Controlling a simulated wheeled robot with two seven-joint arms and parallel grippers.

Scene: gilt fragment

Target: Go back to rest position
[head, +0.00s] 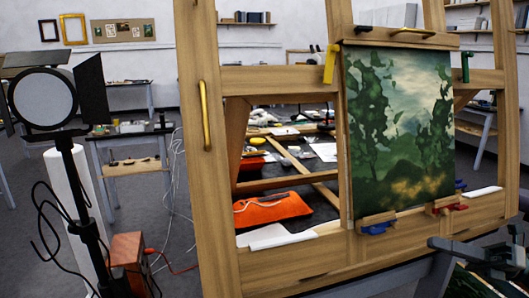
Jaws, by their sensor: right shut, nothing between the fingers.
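My right gripper (436,243) is dark grey and shows at the lower right edge of the head view. Its fingers point left, toward the lower rail of a wooden easel, and are shut with nothing between them. Whether it touches the easel I cannot tell. A green landscape painting (398,135) stands upright on the easel, above and left of the gripper. My left gripper is not in view.
The wooden easel frame (207,160) fills the middle and right. A studio lamp (44,98) on a black stand is at the left, with loose cables. An orange cloth (272,208) lies on a dark table behind the frame. A work table (130,135) stands behind the lamp.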

